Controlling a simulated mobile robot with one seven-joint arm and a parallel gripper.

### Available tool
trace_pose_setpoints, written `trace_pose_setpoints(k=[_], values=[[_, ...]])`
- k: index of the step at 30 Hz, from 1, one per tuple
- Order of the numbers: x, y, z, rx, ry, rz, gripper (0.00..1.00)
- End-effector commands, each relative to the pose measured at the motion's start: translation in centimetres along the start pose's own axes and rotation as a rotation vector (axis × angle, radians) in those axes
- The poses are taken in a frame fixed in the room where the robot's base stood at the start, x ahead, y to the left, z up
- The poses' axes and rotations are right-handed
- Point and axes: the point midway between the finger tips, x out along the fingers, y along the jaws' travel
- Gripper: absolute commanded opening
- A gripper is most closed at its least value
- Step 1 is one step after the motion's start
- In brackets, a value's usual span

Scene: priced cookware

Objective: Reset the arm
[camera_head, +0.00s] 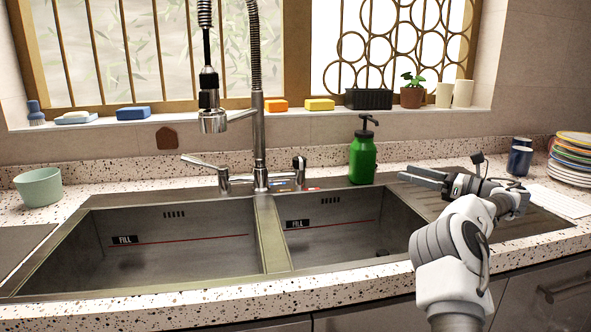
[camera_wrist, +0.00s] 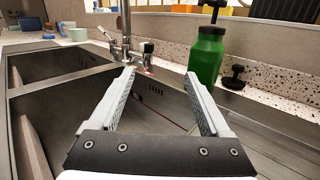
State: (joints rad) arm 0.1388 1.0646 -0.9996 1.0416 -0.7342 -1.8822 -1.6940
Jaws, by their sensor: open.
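My gripper (camera_head: 420,178) is above the right part of the sink in the head view, pointing left, with nothing between its fingers. In the wrist view its two fingers (camera_wrist: 160,98) stand wide apart and empty. My white arm reaches in from the lower right of the head view. The double sink (camera_head: 270,235) has two empty basins, each with a red line and a "FILL" label. The green soap bottle (camera_head: 362,160) stands upright behind the right basin; it also shows in the wrist view (camera_wrist: 207,58), beyond the right finger and apart from it.
The tall faucet (camera_head: 259,140) rises between the basins. Stacked plates (camera_head: 571,160) and dark blue cups (camera_head: 519,160) stand at the right. A pale green cup (camera_head: 39,187) is at the left. Sponges and pots line the window sill (camera_head: 215,118). The basins' insides are free.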

Motion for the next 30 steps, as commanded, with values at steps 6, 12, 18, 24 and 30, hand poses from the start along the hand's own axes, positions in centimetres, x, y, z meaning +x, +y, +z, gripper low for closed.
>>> trace_pose_setpoints(k=[6, 12, 18, 24, 30], values=[[-3.0, -3.1, 10.1, 0.169, -0.262, -0.295, 0.81], [-7.9, -4.6, 17.2, 0.459, -0.574, -0.523, 0.81], [-12.6, -4.0, 20.0, 0.836, -0.883, -0.668, 0.81], [-15.2, -1.0, 18.6, 1.267, -1.135, -0.747, 0.81], [-15.1, 4.8, 14.6, 1.719, -1.305, -0.808, 0.81]])
